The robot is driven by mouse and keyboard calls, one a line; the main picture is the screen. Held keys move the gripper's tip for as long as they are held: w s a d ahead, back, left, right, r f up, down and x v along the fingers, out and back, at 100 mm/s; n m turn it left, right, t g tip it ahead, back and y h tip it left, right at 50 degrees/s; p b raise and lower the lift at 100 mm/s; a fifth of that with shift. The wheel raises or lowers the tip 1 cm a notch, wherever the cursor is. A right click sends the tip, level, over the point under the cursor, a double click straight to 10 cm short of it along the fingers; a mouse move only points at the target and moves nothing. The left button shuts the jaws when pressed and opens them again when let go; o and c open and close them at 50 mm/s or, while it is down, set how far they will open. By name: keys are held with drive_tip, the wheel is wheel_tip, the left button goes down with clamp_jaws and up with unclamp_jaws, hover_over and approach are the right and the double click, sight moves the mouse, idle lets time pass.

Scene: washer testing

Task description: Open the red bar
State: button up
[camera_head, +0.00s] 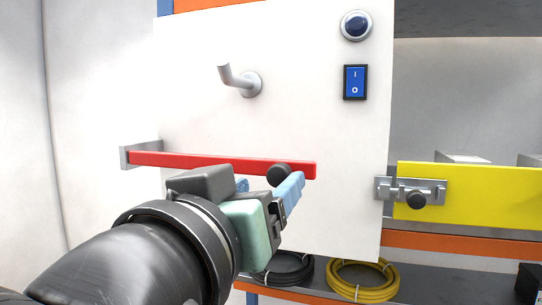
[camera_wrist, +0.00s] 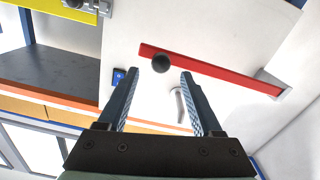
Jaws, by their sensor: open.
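The red bar (camera_head: 220,162) lies nearly level across the white panel, with its left end in a grey metal bracket (camera_head: 140,154). A round black knob (camera_head: 279,175) sits on the bar near its right end. My gripper (camera_head: 290,190) is just in front of the bar's right part, its blue fingers close to the knob. In the wrist view the red bar (camera_wrist: 210,70) crosses ahead of the fingers, and the black knob (camera_wrist: 161,63) shows between and beyond the two open fingertips (camera_wrist: 160,75). I see nothing held. Whether a finger touches the knob cannot be told.
A bent grey handle (camera_head: 240,80) stands out from the panel above the bar. A blue rocker switch (camera_head: 355,82) and a round dark-blue button (camera_head: 356,25) are at upper right. A metal latch (camera_head: 412,192) joins a yellow panel (camera_head: 480,194). Coiled hoses (camera_head: 362,281) lie below.

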sight(277, 175)
drive_tip(key=p+x, duration=0.2)
drive_tip(key=x, duration=0.3)
drive_tip(key=shift+w+d+r, duration=0.1)
drive_tip(key=shift+w, duration=0.65)
drive_tip(key=shift+c, duration=0.2)
clamp_jaws()
idle(0.6)
